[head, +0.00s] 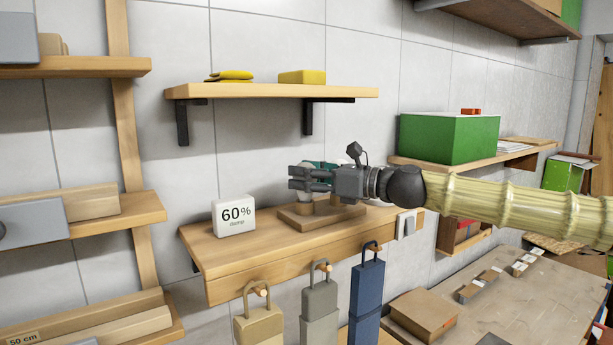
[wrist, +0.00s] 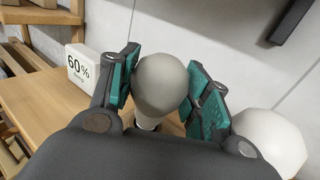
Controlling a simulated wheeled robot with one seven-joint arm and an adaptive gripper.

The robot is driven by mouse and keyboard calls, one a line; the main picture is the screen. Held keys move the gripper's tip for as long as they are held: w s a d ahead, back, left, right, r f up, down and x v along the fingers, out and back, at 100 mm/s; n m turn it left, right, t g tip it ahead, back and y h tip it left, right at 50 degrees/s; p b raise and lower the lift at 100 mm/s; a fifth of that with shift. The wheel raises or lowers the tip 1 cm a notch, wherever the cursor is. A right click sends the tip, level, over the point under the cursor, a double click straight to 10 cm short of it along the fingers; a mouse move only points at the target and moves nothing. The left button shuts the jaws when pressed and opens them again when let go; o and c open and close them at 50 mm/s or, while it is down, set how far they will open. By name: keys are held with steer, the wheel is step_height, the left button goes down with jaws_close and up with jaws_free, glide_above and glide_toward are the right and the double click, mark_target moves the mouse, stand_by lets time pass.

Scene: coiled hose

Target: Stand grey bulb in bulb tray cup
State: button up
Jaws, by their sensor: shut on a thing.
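The grey bulb (wrist: 160,84) is between the two teal-padded fingers of my gripper (head: 303,178) in the wrist view. My gripper is shut on it, with its rounded end towards the wrist camera. In the head view my fingers hide most of the bulb. The wooden bulb tray (head: 322,221) lies on the wall shelf right under my gripper. Whether the bulb's lower end is in a cup or just above one cannot be told. A white bulb (wrist: 268,140) is beside my right-hand finger in the wrist view.
A white "60% damp" sign (head: 235,215) stands left of the tray on the wooden shelf (head: 215,256). A higher shelf (head: 270,92) with yellow items is above. Padlock-like blocks (head: 368,290) hang from pegs in front. A green box (head: 449,138) is at right.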

steer(key=o, duration=1.2)
steer(key=shift+c, duration=0.2)
steer(key=shift+r, duration=5)
steer(key=shift+f, duration=0.1)
